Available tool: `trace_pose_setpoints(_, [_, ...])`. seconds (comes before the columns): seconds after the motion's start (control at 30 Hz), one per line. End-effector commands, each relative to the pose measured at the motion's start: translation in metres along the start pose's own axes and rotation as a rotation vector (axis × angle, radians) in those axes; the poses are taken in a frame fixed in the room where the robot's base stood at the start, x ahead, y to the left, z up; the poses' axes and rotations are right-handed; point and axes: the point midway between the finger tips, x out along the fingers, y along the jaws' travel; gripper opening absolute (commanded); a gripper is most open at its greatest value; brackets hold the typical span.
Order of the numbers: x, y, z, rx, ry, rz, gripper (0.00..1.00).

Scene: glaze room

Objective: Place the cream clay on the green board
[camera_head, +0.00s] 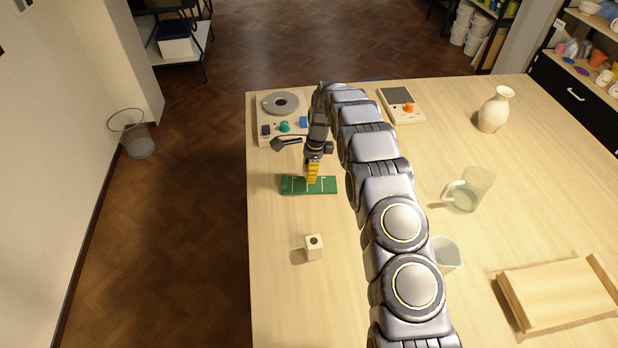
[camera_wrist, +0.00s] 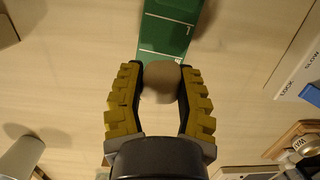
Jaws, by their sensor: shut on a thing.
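The cream clay (camera_wrist: 161,82) is a rounded lump held between the fingertips of my gripper (camera_wrist: 162,76) in the wrist view. The fingers press it from both sides. In the head view my gripper (camera_head: 313,172) points down over the green board (camera_head: 293,187), which has white line markings and lies flat on the table. The clay cannot be made out in the head view. In the wrist view the green board (camera_wrist: 168,28) lies just beyond the clay, its near end partly behind the clay. I cannot tell how high the clay is above it.
A small pale block with a dark top spot (camera_head: 313,248) stands nearer on the table. A device with a grey disc (camera_head: 281,103) is behind the board. A scale (camera_head: 396,95), vase (camera_head: 495,110), glass mug (camera_head: 470,190), cup (camera_head: 446,254) and wooden board (camera_head: 560,292) stand right.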

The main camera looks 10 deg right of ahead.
Motion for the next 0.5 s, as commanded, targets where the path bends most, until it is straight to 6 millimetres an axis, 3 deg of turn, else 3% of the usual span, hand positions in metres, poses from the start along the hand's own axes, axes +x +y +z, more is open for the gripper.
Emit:
trace_pose_setpoints(0.2, [0.031,-0.001,-0.005,0.003,-0.001,0.003,0.02])
trace_pose_setpoints(0.5, [0.032,-0.001,-0.005,0.001,-0.001,0.0,0.02])
